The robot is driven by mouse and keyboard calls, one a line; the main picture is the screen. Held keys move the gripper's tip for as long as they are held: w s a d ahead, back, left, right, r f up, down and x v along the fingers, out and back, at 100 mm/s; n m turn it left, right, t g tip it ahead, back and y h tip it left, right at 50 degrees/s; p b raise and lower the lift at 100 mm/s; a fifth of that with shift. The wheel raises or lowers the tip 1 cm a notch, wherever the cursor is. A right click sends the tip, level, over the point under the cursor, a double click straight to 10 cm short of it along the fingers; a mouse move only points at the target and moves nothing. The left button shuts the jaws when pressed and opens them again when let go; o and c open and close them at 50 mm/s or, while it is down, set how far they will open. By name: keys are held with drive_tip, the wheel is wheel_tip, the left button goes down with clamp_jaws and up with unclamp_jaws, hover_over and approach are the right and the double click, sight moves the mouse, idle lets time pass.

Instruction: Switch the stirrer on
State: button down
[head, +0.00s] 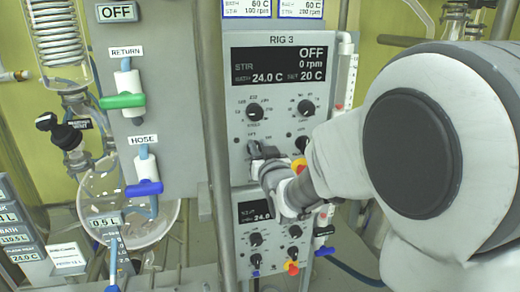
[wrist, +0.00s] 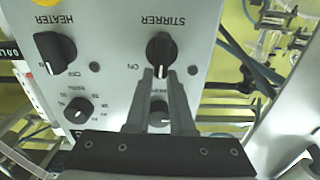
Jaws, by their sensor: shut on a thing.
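The stirrer knob (wrist: 159,48) is a black dial under an upside-down STIRRER label in the wrist view. My gripper (wrist: 160,74) is shut on the knob's grip, with a finger on either side. In the head view my gripper (head: 262,156) reaches the lower left knob of the RIG 3 panel and mostly hides it. The RIG 3 display (head: 279,65) reads OFF, STIR 0 rpm, bath 24.0 C and set 20 C.
The heater knob (wrist: 54,52) is beside the stirrer knob. A smaller dial (wrist: 78,110) is near it, and another is partly hidden between my fingers. A second panel (head: 262,213) is below RIG 3. A vertical metal post (head: 214,120) and glassware stand at left.

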drive_tip(key=shift+w+d+f+m+b, duration=0.1)
drive_tip(key=shift+d+f+m+b, duration=0.2)
drive_tip(key=shift+m+b, duration=1.75)
drive_tip(key=shift+w+d+f+m+b, duration=0.15)
drive_tip(key=shift+d+m+b, duration=0.2)
drive_tip(key=shift+m+b, duration=1.75)
drive_tip(key=shift+d+f+m+b, duration=0.3)
drive_tip(key=shift+m+b, duration=1.25)
drive_tip(key=shift+b, duration=0.95)
drive_tip(key=c, duration=0.8)
unclamp_jaws()
drive_tip(key=shift+r, duration=0.1)
drive_tip(key=p+v, duration=0.1)
drive_tip(key=v, duration=1.6)
drive_tip(key=shift+s+r, duration=0.1)
drive_tip(key=shift+s, duration=0.1)
drive_tip(key=shift+d, duration=0.1)
